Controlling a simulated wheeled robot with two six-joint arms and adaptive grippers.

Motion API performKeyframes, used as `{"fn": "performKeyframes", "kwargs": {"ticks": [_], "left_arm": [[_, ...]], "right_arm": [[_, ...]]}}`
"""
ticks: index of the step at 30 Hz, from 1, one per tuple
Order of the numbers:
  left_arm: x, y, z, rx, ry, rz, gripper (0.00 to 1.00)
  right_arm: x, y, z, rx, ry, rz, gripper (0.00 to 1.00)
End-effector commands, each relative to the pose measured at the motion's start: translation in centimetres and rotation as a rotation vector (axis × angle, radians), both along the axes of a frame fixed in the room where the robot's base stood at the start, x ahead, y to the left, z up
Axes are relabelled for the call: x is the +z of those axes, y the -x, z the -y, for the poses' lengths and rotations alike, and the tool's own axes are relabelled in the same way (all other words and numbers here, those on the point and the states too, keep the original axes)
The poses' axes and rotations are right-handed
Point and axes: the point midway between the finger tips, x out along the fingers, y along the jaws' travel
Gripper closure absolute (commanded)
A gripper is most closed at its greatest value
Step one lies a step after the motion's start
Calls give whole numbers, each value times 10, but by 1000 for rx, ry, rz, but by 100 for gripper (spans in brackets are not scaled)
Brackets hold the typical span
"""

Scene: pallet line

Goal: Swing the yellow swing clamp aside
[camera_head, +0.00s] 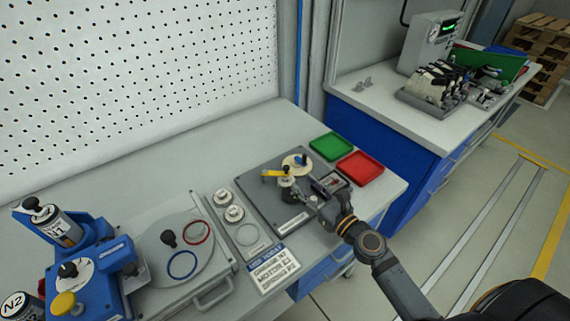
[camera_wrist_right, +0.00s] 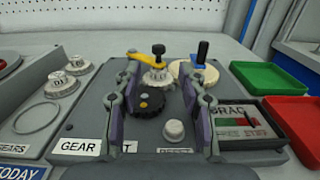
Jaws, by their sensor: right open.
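The yellow swing clamp (camera_head: 273,173) is a short yellow arm on the grey fixture plate (camera_head: 264,200), pointing left from a post with a black knob. In the right wrist view the clamp (camera_wrist_right: 147,58) lies just beyond the fingertips, crossing toward the left finger, with the black knob (camera_wrist_right: 158,48) at its right end. My right gripper (camera_head: 303,191) is over the fixture; in the right wrist view its two fingers (camera_wrist_right: 158,68) are apart with nothing gripped. Whether a finger touches the clamp I cannot tell. My left gripper is not in view.
A cream disc with a blue-based peg (camera_wrist_right: 194,72) stands right of the clamp. Green (camera_head: 331,146) and red (camera_head: 360,168) trays lie beyond. A blue machine (camera_head: 95,265) stands at left.

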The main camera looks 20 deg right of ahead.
Motion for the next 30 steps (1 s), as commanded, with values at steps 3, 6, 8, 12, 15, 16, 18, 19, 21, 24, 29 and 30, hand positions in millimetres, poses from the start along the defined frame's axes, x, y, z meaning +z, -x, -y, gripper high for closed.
{"fn": "performKeyframes", "kwargs": {"ticks": [3, 6, 8, 12, 15, 16, 18, 19, 21, 24, 29, 30], "left_arm": [[16, 9, 6, 2, 7, -12, 60], [22, 6, 6, 2, 7, -7, 60], [24, 0, 5, 1, 6, 1, 60], [28, -20, 3, -1, 4, 31, 60], [29, -25, 3, -1, 3, 39, 60], [29, -25, 3, -1, 3, 39, 60], [29, -22, 2, -1, 3, 35, 60], [29, -21, 2, -1, 3, 32, 60], [28, -17, 2, 0, 2, 26, 60], [28, -12, 1, -1, 2, 19, 60], [28, -9, 1, 0, 1, 15, 60], [28, -9, 1, 0, 1, 15, 60]], "right_arm": [[8, -25, -9, -2, -8, 4, 59], [6, -45, -17, 0, -6, 1, 59], [6, -57, -21, 0, -5, 2, 59], [3, -75, -28, 2, -3, 1, 59], [2, -82, -31, 2, -1, 1, 59], [2, -83, -31, 2, -1, 0, 59], [1, -84, -32, 3, -1, -1, 59], [1, -84, -32, 3, -1, -1, 59], [1, -84, -32, 3, -1, -1, 59], [1, -83, -32, 3, -1, -1, 60], [1, -83, -32, 3, -1, 0, 82], [1, -83, -32, 3, -1, 0, 87]]}}
